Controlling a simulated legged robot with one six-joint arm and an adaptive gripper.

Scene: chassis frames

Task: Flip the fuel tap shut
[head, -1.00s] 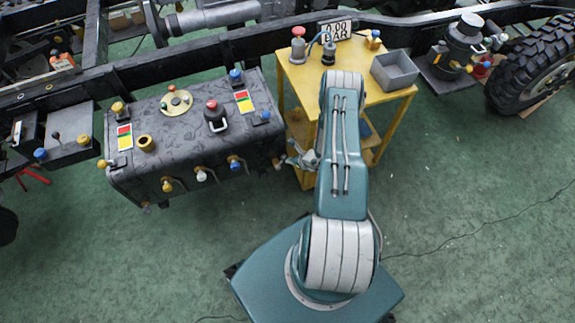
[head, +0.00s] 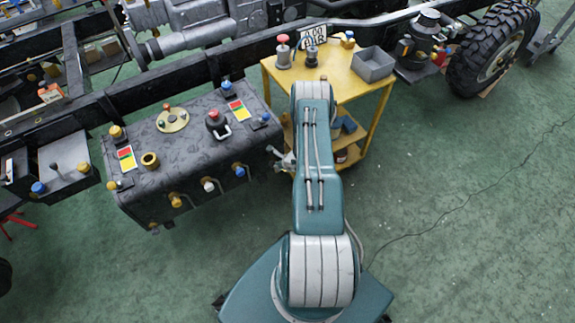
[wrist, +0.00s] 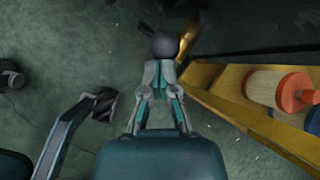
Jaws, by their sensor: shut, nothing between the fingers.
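The dark fuel tank (head: 190,160) lies to the left of my arm in the head view. Its front face carries a yellow-knobbed tap (head: 175,200), a white-knobbed tap (head: 208,185) and a blue-knobbed tap (head: 239,171). The picture does not show which one is the fuel tap, and their lever positions are too small to read. My gripper (head: 278,155) is just off the tank's right end, partly hidden by my arm. In the wrist view my gripper (wrist: 163,68) is shut and empty. A dark round knob (wrist: 165,45) and a yellow curved part (wrist: 187,38) show beyond the fingertips.
A yellow cart (head: 345,88) with a grey bin (head: 374,64) stands close to the right of my gripper. The green floor in front of the tank is clear.

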